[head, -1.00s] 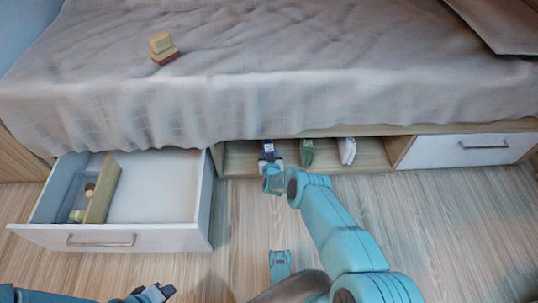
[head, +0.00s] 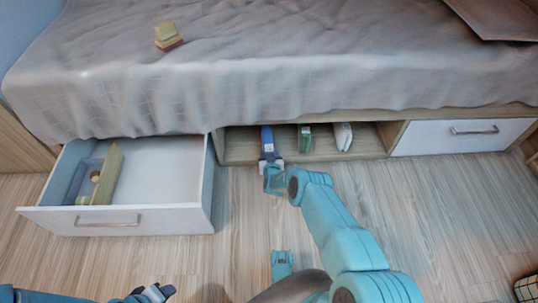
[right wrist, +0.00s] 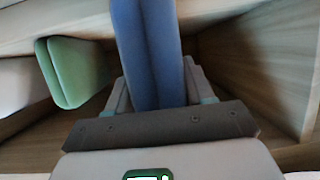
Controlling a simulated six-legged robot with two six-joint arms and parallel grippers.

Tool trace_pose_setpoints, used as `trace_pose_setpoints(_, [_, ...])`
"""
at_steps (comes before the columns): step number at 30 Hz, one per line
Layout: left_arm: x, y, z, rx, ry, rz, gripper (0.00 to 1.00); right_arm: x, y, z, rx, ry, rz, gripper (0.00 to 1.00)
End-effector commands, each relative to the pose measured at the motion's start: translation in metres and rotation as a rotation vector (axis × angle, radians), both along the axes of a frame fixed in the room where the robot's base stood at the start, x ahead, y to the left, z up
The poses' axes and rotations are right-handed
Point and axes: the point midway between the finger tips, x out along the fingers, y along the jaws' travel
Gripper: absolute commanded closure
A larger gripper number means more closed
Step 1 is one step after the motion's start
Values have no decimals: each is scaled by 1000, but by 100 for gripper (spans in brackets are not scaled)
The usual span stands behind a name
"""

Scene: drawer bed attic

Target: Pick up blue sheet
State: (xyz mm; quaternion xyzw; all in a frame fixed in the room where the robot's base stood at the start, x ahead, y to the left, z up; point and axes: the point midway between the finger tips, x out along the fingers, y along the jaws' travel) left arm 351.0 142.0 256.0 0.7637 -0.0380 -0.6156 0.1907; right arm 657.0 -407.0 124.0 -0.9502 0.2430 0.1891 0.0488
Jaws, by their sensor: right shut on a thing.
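The blue sheet (head: 267,138) is a folded blue bundle in the open compartment under the bed, left of a green and a white bundle. In the right wrist view the blue sheet (right wrist: 148,50) runs up between the fingers. My right gripper (head: 269,159) is shut on its near end; the fingers also show in the right wrist view (right wrist: 157,92). My left gripper (head: 155,293) is at the bottom edge of the head view, away from the bed; I cannot tell whether it is open.
A green folded sheet (head: 305,138) and a white one (head: 342,136) lie to the right in the same compartment (head: 373,142). An open white drawer (head: 125,220) with a divider stands at left. A closed drawer (head: 460,138) is at right. Stacked blocks (head: 168,36) sit on the bed.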

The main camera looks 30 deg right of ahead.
Motion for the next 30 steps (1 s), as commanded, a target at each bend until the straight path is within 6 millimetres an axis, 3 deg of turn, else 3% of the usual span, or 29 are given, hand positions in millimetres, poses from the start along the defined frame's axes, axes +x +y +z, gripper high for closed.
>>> trace_pose_setpoints(12, [0, 0, 0, 0, 0, 0, 62, 3, -2, 0, 0, 0, 1, 93])
trace_pose_setpoints(13, [0, 0, 0, 0, 0, 0, 62, 3, -2, 0, 0, 0, 1, 38])
trace_pose_setpoints(15, [0, 0, 0, 0, 0, 0, 62, 3, -2, 0, -1, -1, 1, 18])
trace_pose_setpoints(30, [0, 0, 0, 0, 0, 0, 62, 2, -2, 2, -1, -2, 0, 18])
